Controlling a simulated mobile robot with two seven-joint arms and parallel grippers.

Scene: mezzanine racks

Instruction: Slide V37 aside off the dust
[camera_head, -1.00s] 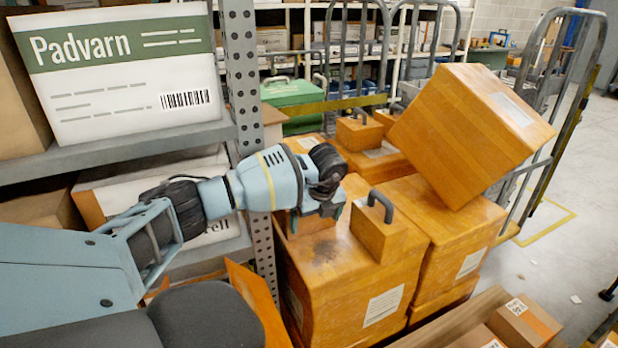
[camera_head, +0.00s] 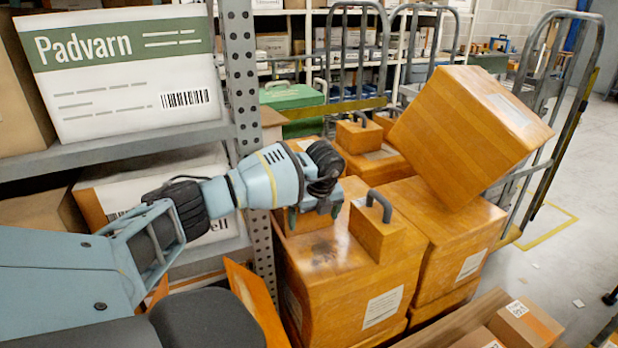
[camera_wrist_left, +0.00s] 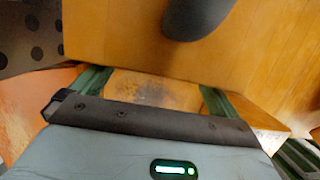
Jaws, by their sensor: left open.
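A wooden block with a dark handle (camera_head: 378,235) stands on a large wooden crate (camera_head: 352,285). I cannot read V37 on either block.
A large tilted wooden box (camera_head: 472,135) rests on the stack to the right. A rack post (camera_head: 243,100) and the shelf with the Padvarn carton (camera_head: 120,70) are close on the left. Cage trolley rails (camera_head: 550,110) stand at the right. Small cartons (camera_head: 520,322) lie in front.

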